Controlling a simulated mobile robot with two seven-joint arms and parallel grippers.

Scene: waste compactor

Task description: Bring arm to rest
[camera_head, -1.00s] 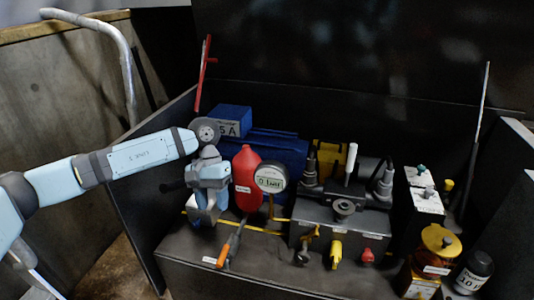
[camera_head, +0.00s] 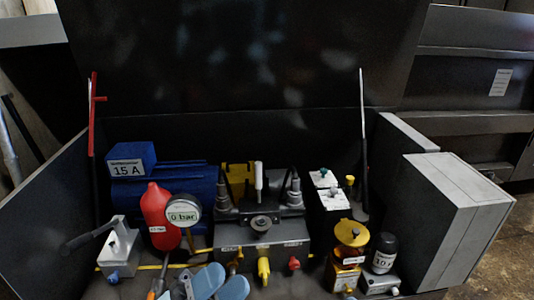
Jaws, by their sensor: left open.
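My right gripper is not in view.
Inside the dark open housing stand a blue motor (camera_head: 190,185), red bottle (camera_head: 160,215), pressure gauge (camera_head: 182,213), valve block (camera_head: 280,238), yellow-capped jar (camera_head: 350,235) and black-capped bottle (camera_head: 384,252). A red rod (camera_head: 93,125) and a thin strut (camera_head: 363,130) rise at the sides. A grey box (camera_head: 440,215) stands right.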

